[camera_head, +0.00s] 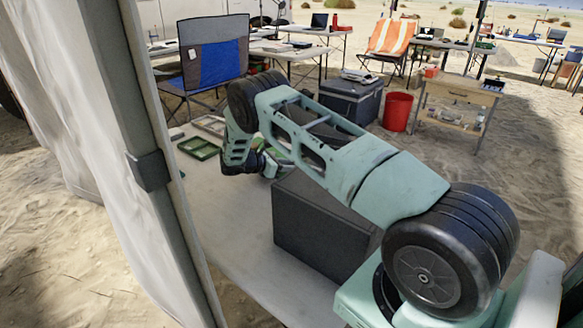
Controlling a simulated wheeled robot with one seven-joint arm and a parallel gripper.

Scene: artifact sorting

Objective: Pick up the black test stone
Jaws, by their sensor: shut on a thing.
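My gripper (268,164) is low over the far part of the light table (228,216), beyond the dark grey box. It is partly hidden behind my own arm. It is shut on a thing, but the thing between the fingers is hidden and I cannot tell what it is. I cannot make out the black test stone anywhere in view.
The dark grey box (318,228) stands on the table under my arm. Green-framed trays (199,148) lie left of my gripper. A tent pole (160,165) rises at the left. Behind are a blue folding chair (212,62), a cooler (350,100) and a red bucket (397,111).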

